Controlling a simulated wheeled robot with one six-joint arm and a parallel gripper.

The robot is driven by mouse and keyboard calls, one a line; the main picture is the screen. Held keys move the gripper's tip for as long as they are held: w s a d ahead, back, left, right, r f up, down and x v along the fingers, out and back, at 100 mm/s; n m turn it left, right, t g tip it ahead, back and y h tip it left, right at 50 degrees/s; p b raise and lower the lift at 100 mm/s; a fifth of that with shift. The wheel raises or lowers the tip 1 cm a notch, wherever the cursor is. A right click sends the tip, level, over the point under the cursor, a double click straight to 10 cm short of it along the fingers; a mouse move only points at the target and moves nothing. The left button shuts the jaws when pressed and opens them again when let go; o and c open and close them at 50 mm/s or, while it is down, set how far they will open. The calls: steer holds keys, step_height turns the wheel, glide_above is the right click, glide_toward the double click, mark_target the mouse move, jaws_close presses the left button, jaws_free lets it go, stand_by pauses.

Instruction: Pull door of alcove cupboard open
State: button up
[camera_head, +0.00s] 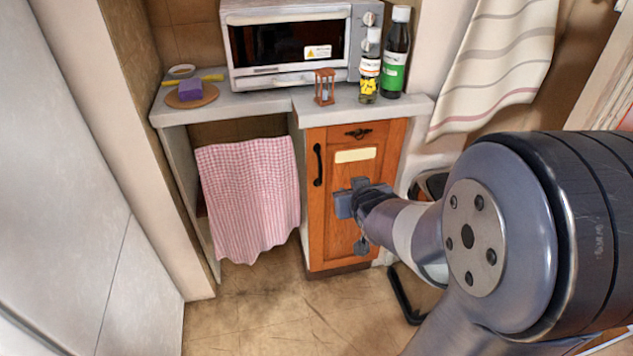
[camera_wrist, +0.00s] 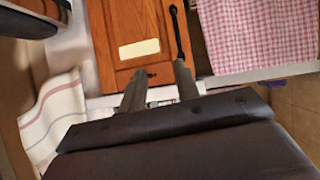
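The orange wooden cupboard door (camera_head: 328,235) is shut beneath the grey counter. It has a black vertical bar handle (camera_head: 318,165) on its left side, and a dark ornate fitting (camera_head: 358,133) and a cream label (camera_head: 355,155) near its top. My gripper (camera_head: 346,198) is in front of the door, to the right of and lower than the handle. In the wrist view the door (camera_wrist: 125,25) appears upside down. There the two fingers of my gripper (camera_wrist: 160,72) are apart with nothing between them, and the handle (camera_wrist: 179,32) lies beyond the nearer fingertip, apart from it.
A pink checked cloth (camera_head: 250,195) hangs left of the door. The counter (camera_head: 285,101) holds a microwave (camera_head: 290,45), a small hourglass (camera_head: 325,87) and bottles (camera_head: 396,55). A striped towel (camera_head: 495,65) hangs at the right. The floor before the door (camera_head: 260,310) is mostly clear.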

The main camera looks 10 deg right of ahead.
mark_target(321, 171)
steer(key=w+f+n+t+y+b, duration=0.25)
steer(key=w+f+t+b, duration=0.25)
steer(key=w+f+b, duration=0.45)
steer(key=shift+t+y, duration=0.4)
steer(key=shift+y, duration=0.55)
steer(key=w, duration=0.4)
steer(key=w+a+b, duration=0.1)
steer(key=w, duration=0.2)
steer(key=w+a, duration=0.1)
steer(key=w, duration=0.3)
steer(key=shift+w+a+f+b, duration=0.2)
steer(key=shift+w+b, duration=0.1)
steer(key=shift+b, duration=0.1)
steer(key=shift+c, duration=0.5)
jaws_close()
